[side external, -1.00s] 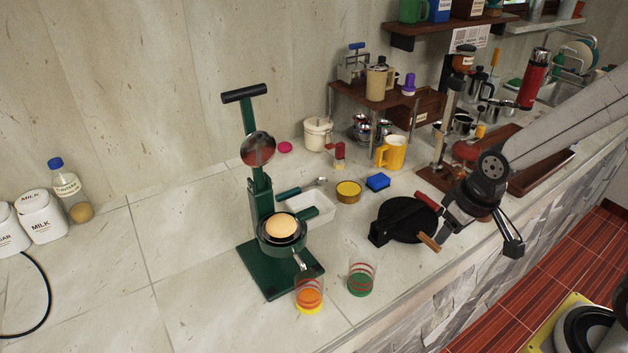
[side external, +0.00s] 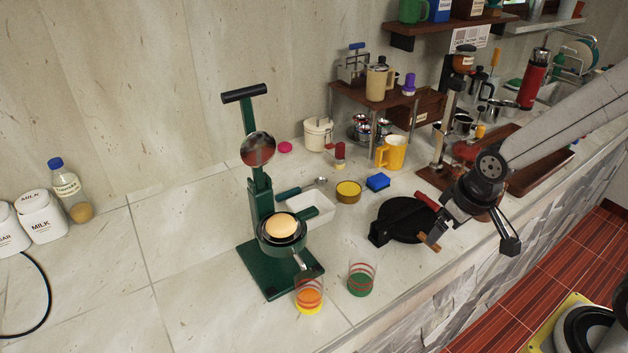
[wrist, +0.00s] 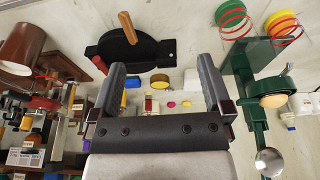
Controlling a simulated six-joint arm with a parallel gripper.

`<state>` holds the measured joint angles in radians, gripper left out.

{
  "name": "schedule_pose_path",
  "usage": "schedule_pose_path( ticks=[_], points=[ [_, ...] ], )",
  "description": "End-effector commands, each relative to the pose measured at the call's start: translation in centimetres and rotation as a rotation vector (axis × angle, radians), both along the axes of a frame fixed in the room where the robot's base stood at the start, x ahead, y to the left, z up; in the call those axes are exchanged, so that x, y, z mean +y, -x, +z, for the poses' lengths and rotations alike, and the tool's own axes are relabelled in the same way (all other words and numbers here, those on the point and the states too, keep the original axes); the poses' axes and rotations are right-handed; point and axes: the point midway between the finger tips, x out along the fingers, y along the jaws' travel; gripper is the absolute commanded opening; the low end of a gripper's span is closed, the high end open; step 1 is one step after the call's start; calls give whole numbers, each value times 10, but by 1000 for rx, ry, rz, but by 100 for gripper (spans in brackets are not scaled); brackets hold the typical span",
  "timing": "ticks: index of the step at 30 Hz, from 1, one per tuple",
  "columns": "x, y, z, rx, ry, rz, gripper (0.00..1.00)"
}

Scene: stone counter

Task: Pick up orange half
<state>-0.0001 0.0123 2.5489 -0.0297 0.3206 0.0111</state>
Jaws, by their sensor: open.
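A pale orange dome, which looks like the orange half (side external: 282,226), sits in the cup of a green lever press (side external: 250,190). In the wrist view the orange half (wrist: 274,99) is at the right, on the press (wrist: 238,62). My gripper (side external: 468,238) is well to the right of the press, by the counter's front edge and the black pan-like appliance. In the wrist view my gripper (wrist: 160,75) has its two fingers wide apart, with nothing between them. It is clear of the orange half.
The black appliance (side external: 405,221) lies between press and gripper. A white tray (side external: 313,206), yellow-topped tin (side external: 348,191) and blue sponge (side external: 378,181) are behind.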

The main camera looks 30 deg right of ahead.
Motion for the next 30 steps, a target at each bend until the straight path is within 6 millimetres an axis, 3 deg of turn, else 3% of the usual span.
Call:
schedule_pose_path(
  ticks=[5,14,22,30],
  points=[
    [-4,-31,1,-101,40,61,100],
    [12,-116,11,-404,66,290,100],
    [59,-170,18,-643,-52,562,100],
    [117,-182,16,-780,-295,856,100]
  ],
)
